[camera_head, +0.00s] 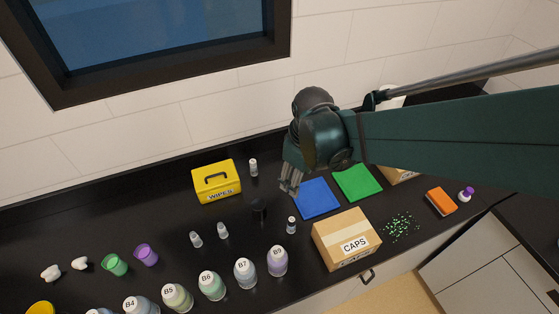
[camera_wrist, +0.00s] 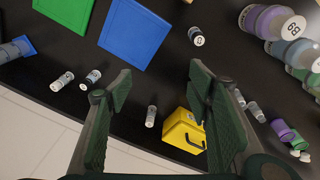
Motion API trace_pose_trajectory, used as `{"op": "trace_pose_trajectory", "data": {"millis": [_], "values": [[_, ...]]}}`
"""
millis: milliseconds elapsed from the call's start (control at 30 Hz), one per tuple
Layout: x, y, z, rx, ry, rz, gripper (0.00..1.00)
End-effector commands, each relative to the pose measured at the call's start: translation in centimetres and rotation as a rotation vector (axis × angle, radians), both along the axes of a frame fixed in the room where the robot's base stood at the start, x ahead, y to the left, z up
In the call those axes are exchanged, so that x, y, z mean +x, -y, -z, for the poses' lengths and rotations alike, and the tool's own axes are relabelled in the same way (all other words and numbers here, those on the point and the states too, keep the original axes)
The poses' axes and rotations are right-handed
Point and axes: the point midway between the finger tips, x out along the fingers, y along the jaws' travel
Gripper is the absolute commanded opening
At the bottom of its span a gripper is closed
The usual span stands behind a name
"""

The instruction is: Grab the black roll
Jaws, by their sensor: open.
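The black roll (camera_head: 259,208) stands on the black counter in the head view, in front of the yellow wipes box and left of the blue cloth. It is hard to make out against the dark surface. I cannot make it out in the wrist view, where my right-hand finger may cover it. My gripper (camera_head: 290,185) is above the counter, up and to the right of the roll in the head view. In the wrist view my gripper (camera_wrist: 160,84) has its two fingers wide apart, with only counter seen between them near the tips.
A yellow wipes box (camera_head: 217,182), a blue cloth (camera_head: 317,198), a green cloth (camera_head: 357,182) and a caps box (camera_head: 346,240) surround the area. Small vials (camera_head: 222,230) stand nearby. Several large bottles (camera_head: 245,273) line the front. A wall closes the back.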

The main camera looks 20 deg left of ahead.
Motion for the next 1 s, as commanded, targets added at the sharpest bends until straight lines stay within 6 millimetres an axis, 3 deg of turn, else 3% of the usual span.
{"op": "trace_pose_trajectory", "data": {"millis": [300,500,700,1000], "values": [[-2.5,-6.7,4.8,-0.056,-0.047,-0.202,0.51],[-4.3,-9.9,7.5,-0.087,-0.073,-0.308,0.51],[-5.4,-11.5,9.0,-0.103,-0.086,-0.363,0.51],[-5.6,-11.7,9.2,-0.105,-0.089,-0.373,0.51]]}}
